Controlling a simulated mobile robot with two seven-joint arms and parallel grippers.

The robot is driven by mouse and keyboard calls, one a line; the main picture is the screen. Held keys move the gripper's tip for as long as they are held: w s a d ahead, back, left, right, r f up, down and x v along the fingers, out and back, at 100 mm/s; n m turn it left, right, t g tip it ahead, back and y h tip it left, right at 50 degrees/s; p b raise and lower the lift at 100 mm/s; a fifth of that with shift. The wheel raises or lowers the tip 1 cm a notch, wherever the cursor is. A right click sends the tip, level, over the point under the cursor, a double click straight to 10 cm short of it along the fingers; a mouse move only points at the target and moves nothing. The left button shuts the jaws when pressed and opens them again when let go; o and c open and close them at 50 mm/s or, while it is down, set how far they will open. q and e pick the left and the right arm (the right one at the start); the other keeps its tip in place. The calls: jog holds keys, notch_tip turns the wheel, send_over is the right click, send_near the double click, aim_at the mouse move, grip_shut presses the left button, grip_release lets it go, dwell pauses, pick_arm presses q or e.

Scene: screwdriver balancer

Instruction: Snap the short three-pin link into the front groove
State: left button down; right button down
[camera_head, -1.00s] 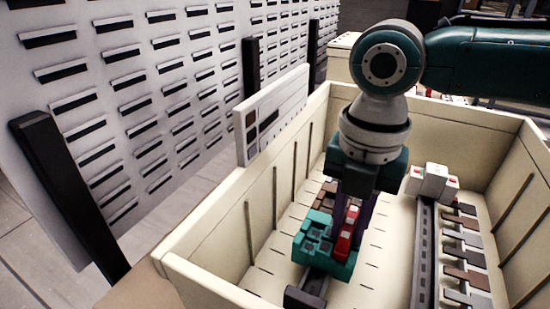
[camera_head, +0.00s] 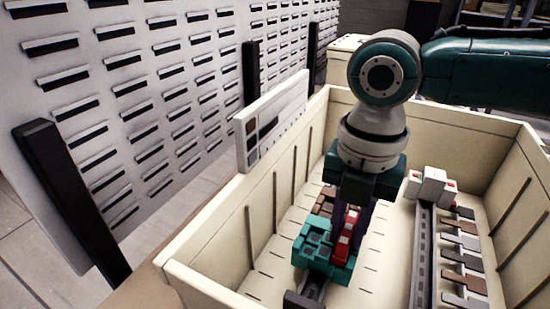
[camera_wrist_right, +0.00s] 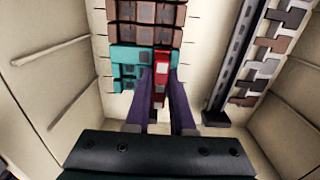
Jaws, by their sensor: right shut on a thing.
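The short red link (camera_head: 346,236) is held upright-looking between the purple fingers of my right gripper (camera_head: 352,216). In the right wrist view the link (camera_wrist_right: 161,82) shows between the fingertips of my right gripper (camera_wrist_right: 163,100), over the right part of the teal terminal blocks (camera_wrist_right: 128,70). In the head view the teal blocks (camera_head: 318,240) sit at the near end of the row, left of the link. Its pins and the front groove are hidden, so I cannot tell whether it is seated. My left gripper is not in view.
Brown terminal blocks (camera_wrist_right: 145,22) continue the row behind the teal ones. A dark rail (camera_head: 424,255) with grey and brown pieces (camera_head: 467,255) lies to the right. The cream box wall (camera_head: 228,240) surrounds the work, and a white panel (camera_head: 272,122) stands on its left edge.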

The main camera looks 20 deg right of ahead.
jog(key=shift+s+a+f+p, duration=0.2)
jog(key=shift+s+f+p, duration=0.05)
jog(key=shift+p, duration=0.1)
dwell(0.6)
